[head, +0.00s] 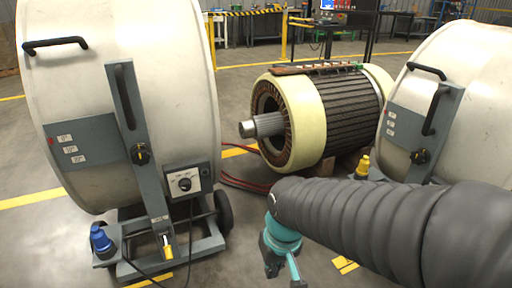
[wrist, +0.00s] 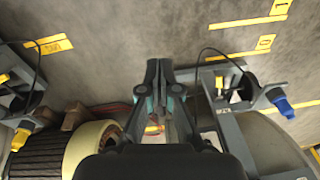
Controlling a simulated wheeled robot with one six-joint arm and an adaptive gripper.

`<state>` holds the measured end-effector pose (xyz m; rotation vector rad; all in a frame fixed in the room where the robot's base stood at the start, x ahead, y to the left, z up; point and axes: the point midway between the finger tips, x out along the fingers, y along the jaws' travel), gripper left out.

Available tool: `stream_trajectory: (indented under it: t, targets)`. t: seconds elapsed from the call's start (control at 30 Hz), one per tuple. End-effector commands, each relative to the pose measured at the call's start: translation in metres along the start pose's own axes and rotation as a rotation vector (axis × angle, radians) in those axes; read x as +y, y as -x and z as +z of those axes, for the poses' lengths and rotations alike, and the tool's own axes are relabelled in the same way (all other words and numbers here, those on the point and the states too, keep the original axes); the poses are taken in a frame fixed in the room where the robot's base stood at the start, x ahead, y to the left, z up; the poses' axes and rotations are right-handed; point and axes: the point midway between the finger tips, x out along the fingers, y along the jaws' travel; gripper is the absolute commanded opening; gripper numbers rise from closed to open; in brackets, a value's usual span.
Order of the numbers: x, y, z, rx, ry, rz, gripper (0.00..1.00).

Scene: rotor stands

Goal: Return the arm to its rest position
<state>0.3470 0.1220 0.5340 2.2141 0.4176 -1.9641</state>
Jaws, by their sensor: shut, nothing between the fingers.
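My gripper (head: 283,268) hangs at the end of my grey-sleeved arm in the lower middle of the head view, in front of the rotor and above the floor. In the wrist view my gripper (wrist: 160,66) shows with its dark fingers together and nothing between them. The fingertips are partly cut off or dark in the head view. No rest cradle for the arm is visible.
A large white drum on a wheeled stand (head: 124,120) is at left, another white drum (head: 464,90) at right. A rotor (head: 320,112) lies between them, with red cables (head: 243,181) beside it. Bare floor (head: 240,245) lies left of my gripper.

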Motion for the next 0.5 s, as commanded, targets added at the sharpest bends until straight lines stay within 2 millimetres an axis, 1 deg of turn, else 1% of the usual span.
stream_trajectory:
  t: [0.03,0.1,0.3,0.5]
  targets:
    - [0.011,0.020,0.007,0.027,-0.021,0.013,0.00]
    - [0.024,0.040,0.017,0.059,-0.043,0.034,0.00]
    - [0.056,0.092,0.043,0.175,-0.123,0.092,0.00]
    - [0.077,0.138,0.060,0.307,-0.212,0.135,0.00]
